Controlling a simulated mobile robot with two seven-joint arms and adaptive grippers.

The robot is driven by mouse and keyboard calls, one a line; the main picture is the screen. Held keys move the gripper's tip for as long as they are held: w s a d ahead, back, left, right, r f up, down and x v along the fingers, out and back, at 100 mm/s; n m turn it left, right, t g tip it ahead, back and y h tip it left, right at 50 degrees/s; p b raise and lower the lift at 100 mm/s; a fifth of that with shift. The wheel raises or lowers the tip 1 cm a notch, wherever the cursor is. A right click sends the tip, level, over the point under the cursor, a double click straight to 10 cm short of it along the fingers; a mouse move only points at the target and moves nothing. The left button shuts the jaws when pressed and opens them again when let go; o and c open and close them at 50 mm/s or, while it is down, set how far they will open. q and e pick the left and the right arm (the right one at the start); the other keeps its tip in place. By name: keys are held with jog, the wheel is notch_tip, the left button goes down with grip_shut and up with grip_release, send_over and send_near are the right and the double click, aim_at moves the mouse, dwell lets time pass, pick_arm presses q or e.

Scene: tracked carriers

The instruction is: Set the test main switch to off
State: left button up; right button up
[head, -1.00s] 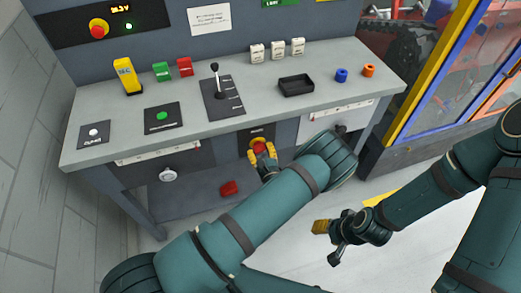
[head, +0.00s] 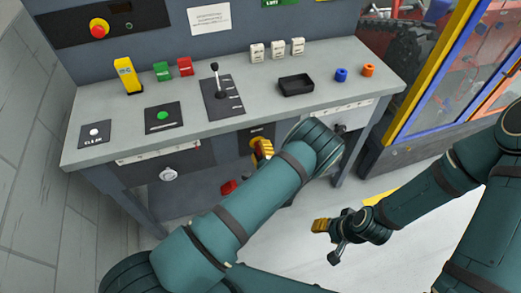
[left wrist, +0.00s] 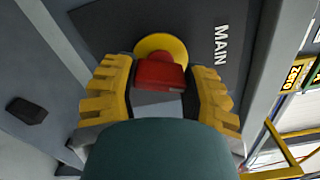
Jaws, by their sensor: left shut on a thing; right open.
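The main switch is a red handle (left wrist: 160,73) on a round yellow base (left wrist: 160,45), on a dark plate marked MAIN (left wrist: 221,45), in the left wrist view. In the head view its plate (head: 256,131) is on the bench front below the worktop; the red handle is hidden there behind my gripper and arm. My left gripper (head: 263,150) is at the switch, its yellow fingers (left wrist: 158,85) on either side of the red handle and shut on it. My right gripper (head: 320,226) is open and empty, over the floor at the right.
The worktop (head: 130,105) carries a lever (head: 215,80), a black tray (head: 296,85), coloured blocks and buttons. A dark display (head: 120,9) sits above, by a red knob (head: 98,28). A round knob (head: 168,174) and a red object (head: 228,187) are below. A yellow-framed enclosure (head: 432,70) stands right.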

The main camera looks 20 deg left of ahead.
pick_arm(q)
jog(key=shift+n, duration=2.3)
jog(key=shift+r, duration=0.1)
jog(key=o, duration=1.2)
jog(key=shift+s, duration=0.1)
jog(key=v, duration=1.1)
jog(key=shift+s+d, duration=0.25)
jog(key=shift+d, duration=0.05)
